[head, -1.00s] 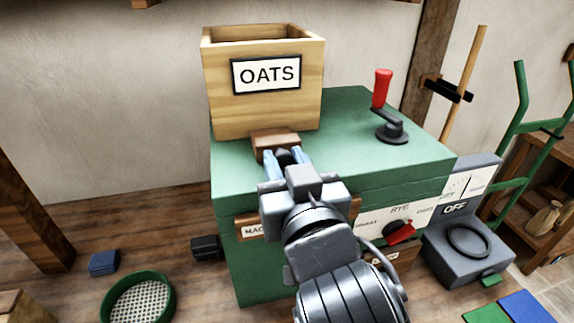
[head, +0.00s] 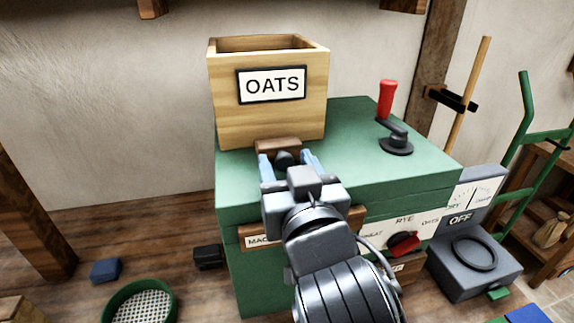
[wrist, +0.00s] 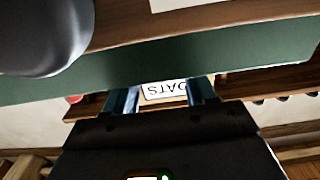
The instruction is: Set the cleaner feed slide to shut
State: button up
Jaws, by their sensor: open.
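The cleaner is a green machine (head: 250,185) with a wooden hopper (head: 235,125) labelled OATS on top. A brown wooden slide (head: 279,146) sits at the foot of the hopper's front, with a dark round knob (head: 284,159) on it. My gripper (head: 289,163) is open, its blue fingers on either side of the knob and apart from it. In the wrist view the open fingers (wrist: 160,97) frame the upside-down OATS label (wrist: 165,90). The wrist view does not show the knob clearly.
A crank with a red handle (head: 387,100) stands on the machine top to the right. A red-pointer dial (head: 404,243) is on the front. A grey moisture meter (head: 470,250) reading OFF stands at right. A round sieve (head: 142,302) lies at lower left.

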jog(key=b+v, duration=0.1)
jog(key=v, duration=0.6)
jog(key=shift+s, duration=0.25)
jog(key=shift+d, duration=0.1)
